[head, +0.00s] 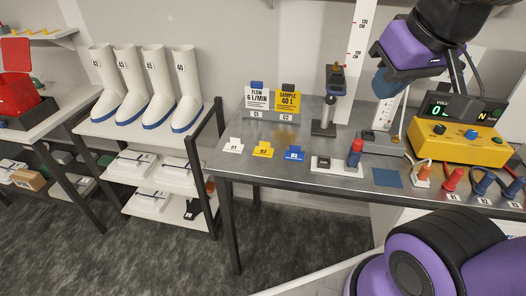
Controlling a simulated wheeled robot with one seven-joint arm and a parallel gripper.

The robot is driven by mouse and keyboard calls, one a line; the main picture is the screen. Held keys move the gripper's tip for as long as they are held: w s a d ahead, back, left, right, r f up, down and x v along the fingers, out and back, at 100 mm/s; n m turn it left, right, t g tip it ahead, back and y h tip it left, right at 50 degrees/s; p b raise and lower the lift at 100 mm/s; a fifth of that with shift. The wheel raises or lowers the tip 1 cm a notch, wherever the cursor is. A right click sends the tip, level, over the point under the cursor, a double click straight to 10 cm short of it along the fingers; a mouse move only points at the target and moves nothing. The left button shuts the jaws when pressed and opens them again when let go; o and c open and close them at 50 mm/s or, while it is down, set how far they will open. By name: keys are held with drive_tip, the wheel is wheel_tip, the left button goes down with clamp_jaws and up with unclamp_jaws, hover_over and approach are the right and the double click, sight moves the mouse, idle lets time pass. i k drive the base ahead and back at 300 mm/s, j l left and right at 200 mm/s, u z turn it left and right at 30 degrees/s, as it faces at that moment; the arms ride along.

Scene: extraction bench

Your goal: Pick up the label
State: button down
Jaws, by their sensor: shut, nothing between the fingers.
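Three small tag-shaped labels lie in a row on the grey bench: a white label marked D1 (233,146), a yellow label marked D2 (263,150) and a blue label marked D3 (293,153). Behind them stand two upright cards, a white "FLOW 6 L/MIN" card (257,99) and a yellow "SAMPLE 40 L" card (288,101). Which label the task means cannot be told. My gripper (384,90) is at the upper right, above the back of the bench, shut and empty. It is apart from the labels, to their right. Its fingertips are small and partly hidden.
The bench (225,167) holds a dark stand (325,110), a red-capped bottle (355,152), a blue pad (387,177), a yellow meter (459,140) and several connectors to the right. White boots (155,90) stand on a shelf to the left. Bare bench surrounds the labels.

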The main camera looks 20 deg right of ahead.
sight(264, 150)
drive_tip(key=z, duration=3.1)
drive_tip(key=u, duration=3.1)
drive_tip(key=i+j+z, duration=0.35)
drive_tip(key=l, duration=0.1)
